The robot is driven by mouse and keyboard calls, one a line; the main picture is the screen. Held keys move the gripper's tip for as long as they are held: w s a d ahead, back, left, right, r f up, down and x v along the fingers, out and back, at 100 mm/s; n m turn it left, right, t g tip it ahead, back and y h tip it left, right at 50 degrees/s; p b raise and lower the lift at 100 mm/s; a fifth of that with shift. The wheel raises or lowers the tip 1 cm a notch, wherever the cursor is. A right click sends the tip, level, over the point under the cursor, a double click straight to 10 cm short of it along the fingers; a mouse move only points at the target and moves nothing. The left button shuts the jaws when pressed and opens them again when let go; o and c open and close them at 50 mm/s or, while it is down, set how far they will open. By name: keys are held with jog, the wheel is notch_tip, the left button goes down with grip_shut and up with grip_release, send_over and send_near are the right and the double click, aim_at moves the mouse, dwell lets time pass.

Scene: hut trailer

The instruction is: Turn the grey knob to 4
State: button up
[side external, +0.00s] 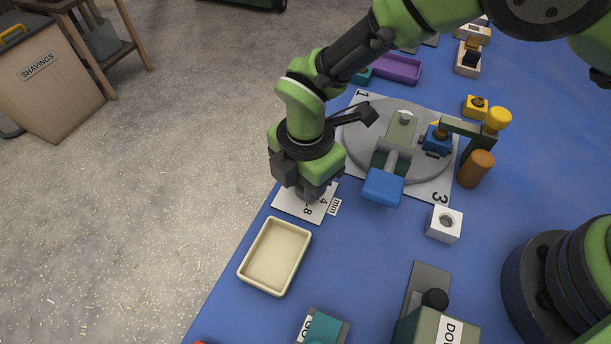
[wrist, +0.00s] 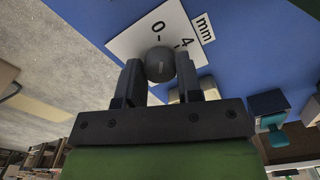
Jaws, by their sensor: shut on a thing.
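The grey knob (wrist: 160,64) is round and dark, and stands on a white dial plate (wrist: 125,45) with marks 0 and 4 and the word mm in the wrist view. My gripper (wrist: 160,76) has one finger on each side of the knob and is shut on it. A small paler mark shows on the knob, but I cannot tell which number it points to. In the side external view the dial plate (side external: 286,205) shows 4 and 8, and my gripper (side external: 309,190) covers most of the knob from above.
A cream tray (side external: 275,256) lies in front of the plate. A grey turntable (side external: 357,140) with a blue-handled clamp (side external: 383,187) stands close on the right. A white block (side external: 444,224) with a hole sits further right. The blue table's edge is close on the left.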

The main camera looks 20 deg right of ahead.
jog(key=shift+m, duration=0.8)
jog(key=o, duration=0.9)
jog(key=shift+o, duration=0.2)
notch_tip(320, 180, up, 10)
